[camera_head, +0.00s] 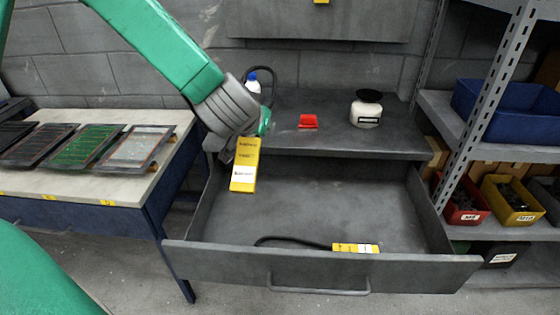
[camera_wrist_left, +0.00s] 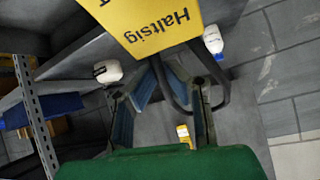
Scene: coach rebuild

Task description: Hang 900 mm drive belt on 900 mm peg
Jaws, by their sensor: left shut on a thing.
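My left gripper (camera_head: 226,145) is above the open drawer's left part, in front of the bench. It is shut on a black drive belt (camera_head: 271,82) with a yellow tag (camera_head: 243,165) hanging below. In the left wrist view the gripper's fingers (camera_wrist_left: 168,78) close near the tag (camera_wrist_left: 150,22), and a belt loop (camera_wrist_left: 225,92) shows to their right. The tag's length marking is not readable. A second black belt with a yellow label (camera_head: 355,248) lies in the drawer. Pegs are not clearly visible; only a board's lower part (camera_head: 330,22) shows. My right gripper is not in view.
The drawer (camera_head: 320,268) is pulled out below the bench. On the bench stand a white jar with black lid (camera_head: 367,108), a blue-capped bottle (camera_head: 253,84) and a red item (camera_head: 308,121). A shelf rack with bins (camera_head: 510,200) is right; a table with trays (camera_head: 90,200) is left.

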